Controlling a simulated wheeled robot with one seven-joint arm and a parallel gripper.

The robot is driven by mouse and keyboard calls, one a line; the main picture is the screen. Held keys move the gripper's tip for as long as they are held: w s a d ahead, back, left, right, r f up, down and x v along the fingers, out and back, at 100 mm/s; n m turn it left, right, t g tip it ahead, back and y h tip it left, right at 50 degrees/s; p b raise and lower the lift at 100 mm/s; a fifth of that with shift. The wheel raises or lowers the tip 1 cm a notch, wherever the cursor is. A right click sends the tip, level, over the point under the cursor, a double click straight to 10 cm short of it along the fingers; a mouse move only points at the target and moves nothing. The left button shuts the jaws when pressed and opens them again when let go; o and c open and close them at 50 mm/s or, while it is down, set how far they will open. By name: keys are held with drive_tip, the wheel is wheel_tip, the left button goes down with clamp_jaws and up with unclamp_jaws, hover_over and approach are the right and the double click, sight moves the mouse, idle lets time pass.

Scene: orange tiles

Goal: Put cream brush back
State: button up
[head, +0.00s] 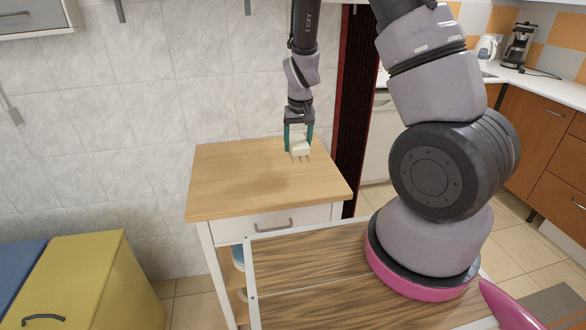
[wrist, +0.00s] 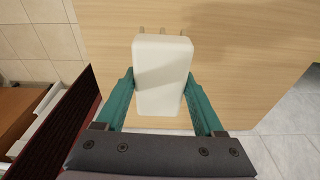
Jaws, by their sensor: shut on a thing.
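The cream brush (head: 300,148) is a pale block with a few thin prongs at one end. My gripper (head: 298,140) has teal fingers and is shut on it, one finger on each side. In the wrist view the brush (wrist: 162,78) lies between the fingers of my gripper (wrist: 160,90), its prongs pointing away from the wrist. The gripper is over the back right part of a light wooden cabinet top (head: 240,175). I cannot tell whether the brush touches the top. The cabinet top (wrist: 250,60) also fills much of the wrist view.
The rest of the cabinet top is bare. A drawer (head: 270,222) with a grey handle is below it. A yellow bin (head: 95,280) stands at the lower left. A dark red door frame (head: 355,110) is just right of the cabinet. A tiled wall is behind.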

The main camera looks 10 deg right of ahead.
wheel_tip(320, 180, down, 8)
drive_tip(key=shift+r, duration=0.1)
idle(0.4)
drive_tip(key=o, duration=1.5)
drive_tip(key=shift+c, duration=0.2)
